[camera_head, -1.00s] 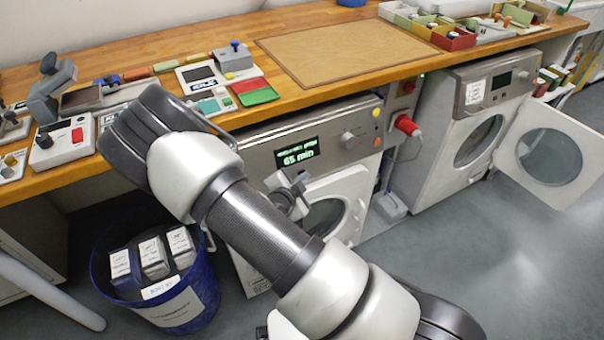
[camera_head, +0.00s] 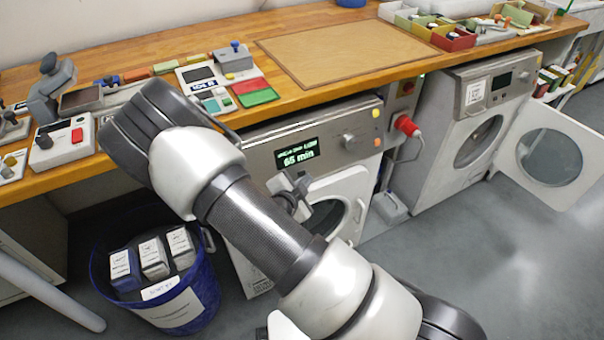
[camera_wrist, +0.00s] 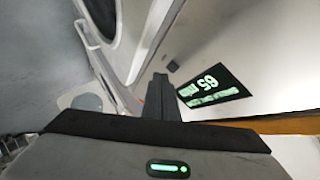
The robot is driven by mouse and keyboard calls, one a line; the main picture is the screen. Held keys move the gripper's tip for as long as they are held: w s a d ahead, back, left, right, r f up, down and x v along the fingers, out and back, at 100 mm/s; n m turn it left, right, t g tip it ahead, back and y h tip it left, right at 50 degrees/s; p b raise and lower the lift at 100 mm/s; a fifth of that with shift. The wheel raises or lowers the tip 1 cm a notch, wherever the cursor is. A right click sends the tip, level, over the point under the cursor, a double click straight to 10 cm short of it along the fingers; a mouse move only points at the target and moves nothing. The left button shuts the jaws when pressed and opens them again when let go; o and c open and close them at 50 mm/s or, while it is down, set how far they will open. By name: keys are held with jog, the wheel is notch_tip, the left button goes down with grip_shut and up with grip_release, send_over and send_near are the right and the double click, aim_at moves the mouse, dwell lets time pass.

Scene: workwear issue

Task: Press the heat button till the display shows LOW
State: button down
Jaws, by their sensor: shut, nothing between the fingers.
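The near machine's display (camera_head: 296,152) is lit green and reads "65 min". A smaller line above it is too fine to read. The display also shows upside down in the wrist view (camera_wrist: 213,92). I cannot tell which control is the heat button. My gripper (camera_head: 303,186) is below the display, in front of the machine, partly hidden by my forearm. In the wrist view its fingers (camera_wrist: 160,83) are shut and empty, beside the display.
The near machine's round door (camera_head: 345,205) is below the panel. A red plug (camera_head: 406,126) is to its right. A second machine (camera_head: 470,110) stands farther right with its door (camera_head: 552,157) open. A blue bin (camera_head: 205,290) stands at left. The wooden counter (camera_head: 310,98) overhangs the panel.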

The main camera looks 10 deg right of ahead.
jog(key=s, duration=0.1)
jog(key=s+d+r, duration=0.1)
jog(key=s, duration=0.2)
jog(key=shift+s+d+r, duration=0.25)
dwell(0.3)
dwell(1.4)
